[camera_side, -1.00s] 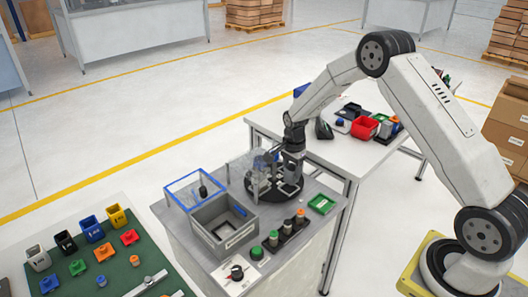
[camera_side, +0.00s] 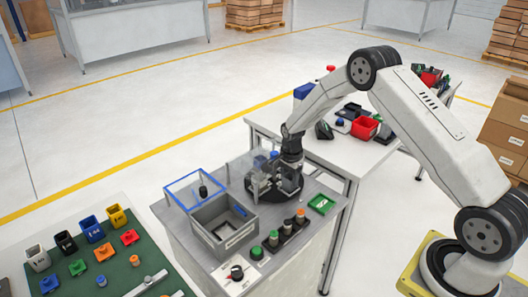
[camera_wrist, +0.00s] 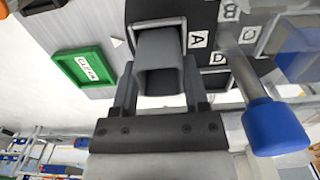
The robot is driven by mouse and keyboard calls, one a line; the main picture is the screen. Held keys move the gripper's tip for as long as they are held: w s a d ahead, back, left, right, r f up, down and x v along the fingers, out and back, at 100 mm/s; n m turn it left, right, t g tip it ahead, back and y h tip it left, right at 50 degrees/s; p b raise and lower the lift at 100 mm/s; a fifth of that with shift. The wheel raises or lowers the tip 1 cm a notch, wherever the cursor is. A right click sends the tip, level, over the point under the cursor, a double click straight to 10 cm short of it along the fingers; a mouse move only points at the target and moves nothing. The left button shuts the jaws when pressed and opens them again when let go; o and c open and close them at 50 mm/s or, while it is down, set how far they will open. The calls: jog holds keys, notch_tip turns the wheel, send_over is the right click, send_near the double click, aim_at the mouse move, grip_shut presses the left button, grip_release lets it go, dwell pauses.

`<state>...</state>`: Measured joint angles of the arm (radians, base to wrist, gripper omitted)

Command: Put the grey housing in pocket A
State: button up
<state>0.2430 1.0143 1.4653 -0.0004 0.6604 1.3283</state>
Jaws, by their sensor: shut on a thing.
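The grey housing (camera_wrist: 162,62), a square open-ended tube, sits between the two fingers of my gripper (camera_wrist: 160,85) in the wrist view. My gripper is shut on it. The housing's far end meets a grey bracket on the dark round fixture (camera_wrist: 205,12), beside a white label A (camera_wrist: 196,40); I take this bracket as pocket A (camera_wrist: 150,24). How deep the housing sits in it cannot be told. In the side view my gripper (camera_side: 287,178) is low over the right part of the dark fixture (camera_side: 262,195), and the housing is not clear there.
A blue-capped handle (camera_wrist: 276,127) stands close right of my gripper, and a clear guard (camera_side: 237,168) stands at the fixture's left. A green tray (camera_side: 321,204), a grey bin (camera_side: 226,228) and a rack of several parts (camera_side: 287,231) share the bench.

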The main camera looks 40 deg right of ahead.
jog(key=shift+f, duration=0.15)
jog(key=o, duration=1.2)
jog(key=shift+o, duration=0.2)
jog(key=shift+r, duration=0.2)
notch_tip(320, 180, up, 12)
jog(key=s+a+r+n+t, duration=0.1)
jog(key=s+a+r+n, duration=0.1)
jog(key=s+a+n, duration=0.4)
jog(key=s+a+r+n+t, duration=0.1)
jog(key=s+a+n, duration=0.5)
jog(key=s+n, duration=0.6)
jog(key=s+r, duration=0.1)
jog(key=s, duration=0.3)
jog(key=shift+a+t, duration=0.25)
jog(key=shift+t, duration=0.05)
